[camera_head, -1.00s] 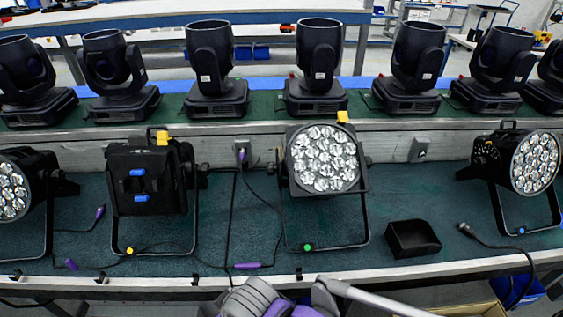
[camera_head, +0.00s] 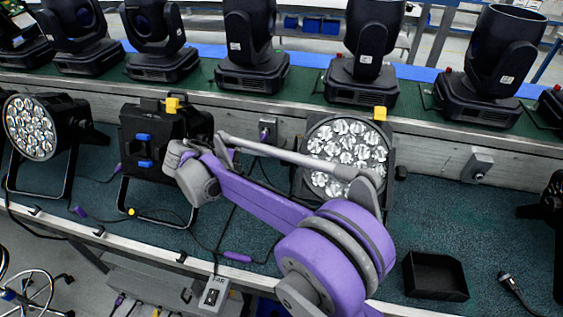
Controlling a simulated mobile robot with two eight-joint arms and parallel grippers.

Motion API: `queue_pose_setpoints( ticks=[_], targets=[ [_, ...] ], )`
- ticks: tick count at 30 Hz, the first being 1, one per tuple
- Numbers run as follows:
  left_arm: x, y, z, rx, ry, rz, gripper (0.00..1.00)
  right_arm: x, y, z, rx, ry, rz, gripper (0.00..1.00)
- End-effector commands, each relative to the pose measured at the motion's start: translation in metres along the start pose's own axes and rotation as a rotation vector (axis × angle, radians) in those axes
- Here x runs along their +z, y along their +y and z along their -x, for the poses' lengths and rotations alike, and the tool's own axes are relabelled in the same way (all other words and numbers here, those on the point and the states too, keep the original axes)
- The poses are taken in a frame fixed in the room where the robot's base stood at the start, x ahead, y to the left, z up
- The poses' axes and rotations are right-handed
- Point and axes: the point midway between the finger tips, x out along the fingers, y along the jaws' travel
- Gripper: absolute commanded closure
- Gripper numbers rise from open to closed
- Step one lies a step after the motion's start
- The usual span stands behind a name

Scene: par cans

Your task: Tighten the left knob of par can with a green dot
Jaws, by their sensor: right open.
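The par can (camera_head: 346,140) facing me with many round lenses stands right of centre on the dark green bench, a yellow tag on its top. My right arm crosses in front of its lower part, so its foot bracket and green dot are hidden. Its left knob cannot be made out clearly behind the arm. My right gripper (camera_head: 181,157) is at the arm's far left end, in front of the right side of the neighbouring par can (camera_head: 140,150), apart from the green-dot can. Its fingers hardly show and nothing is seen in it. My left gripper is not in view.
Another par can (camera_head: 32,128) stands at the far left. A yellow dot (camera_head: 131,212) marks the neighbouring can's foot. A black open bin (camera_head: 435,277) and a cable plug (camera_head: 505,278) lie at right. Moving-head lights (camera_head: 252,78) line the raised shelf. Cables cross the bench.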

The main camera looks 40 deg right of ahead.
Motion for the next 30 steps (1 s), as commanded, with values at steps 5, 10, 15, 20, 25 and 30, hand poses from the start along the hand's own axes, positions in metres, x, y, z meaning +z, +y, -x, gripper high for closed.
queue_pose_setpoints(
  ticks=[5,10,15,20,25,30],
  targets=[
    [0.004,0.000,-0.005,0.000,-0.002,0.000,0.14,-0.030,0.011,-0.002,0.122,-0.107,0.020,0.14],
    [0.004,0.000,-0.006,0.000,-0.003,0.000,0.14,-0.037,0.015,-0.005,0.162,-0.145,0.022,0.14],
    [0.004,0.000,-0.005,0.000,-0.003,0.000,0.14,-0.034,0.020,-0.027,0.164,-0.148,0.021,0.14],
    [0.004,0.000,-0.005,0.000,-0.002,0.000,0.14,-0.028,0.025,-0.058,0.163,-0.148,0.020,0.14],
    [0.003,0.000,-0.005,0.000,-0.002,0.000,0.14,-0.025,0.030,-0.086,0.163,-0.146,0.020,0.14],
    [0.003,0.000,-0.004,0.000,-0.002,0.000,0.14,-0.023,0.032,-0.102,0.162,-0.144,0.022,0.14]
  ],
)
